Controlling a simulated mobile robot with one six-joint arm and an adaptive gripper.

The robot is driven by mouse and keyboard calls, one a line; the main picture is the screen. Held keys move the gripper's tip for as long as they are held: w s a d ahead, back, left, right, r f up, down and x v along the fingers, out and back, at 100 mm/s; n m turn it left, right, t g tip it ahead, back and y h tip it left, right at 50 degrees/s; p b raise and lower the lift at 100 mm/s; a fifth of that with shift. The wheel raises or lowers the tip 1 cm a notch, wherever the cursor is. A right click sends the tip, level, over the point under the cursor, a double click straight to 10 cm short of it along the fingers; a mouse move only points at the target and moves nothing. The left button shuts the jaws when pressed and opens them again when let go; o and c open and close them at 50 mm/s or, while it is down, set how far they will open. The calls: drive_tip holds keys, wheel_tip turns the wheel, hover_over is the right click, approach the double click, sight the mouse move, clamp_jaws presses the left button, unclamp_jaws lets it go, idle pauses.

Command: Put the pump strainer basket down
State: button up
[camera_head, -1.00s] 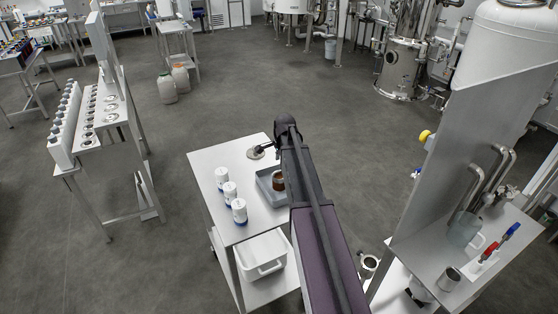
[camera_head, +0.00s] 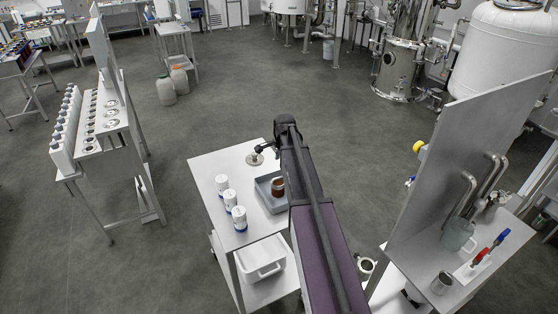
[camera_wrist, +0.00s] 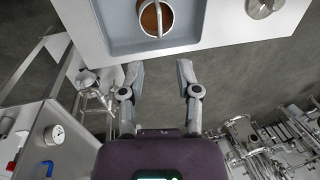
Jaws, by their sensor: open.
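The pump strainer basket (camera_wrist: 155,18) is a small round metal cup, brown inside, with a bail handle across its mouth. It sits in a shallow grey tray (camera_wrist: 118,45) on a white-topped cart. The basket also shows in the head view (camera_head: 277,188), in the tray (camera_head: 262,196) and partly hidden by my arm. My gripper (camera_wrist: 160,72) is open and empty. In the wrist view its fingertips show below the tray's edge in the picture, apart from the basket. In the head view my arm hides most of the gripper.
Several white tubs (camera_head: 230,203) stand left of the tray. A round metal piece (camera_head: 254,159) lies behind it. A white bin (camera_head: 262,258) is on the cart's lower shelf. A bench with an upright panel (camera_head: 450,165) stands at right. Open floor lies left of the cart.

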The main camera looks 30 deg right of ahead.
idle(0.4)
drive_tip(key=s+a+n+g, duration=0.2)
drive_tip(key=s+a+n, duration=1.5)
drive_tip(key=s+a, duration=0.5)
drive_tip(key=shift+s+a+f+n, duration=0.2)
drive_tip(key=shift+s+a+n, duration=0.2)
drive_tip(key=shift+s, duration=0.55)
wheel_tip(320, 180, down, 10)
drive_tip(key=b, duration=1)
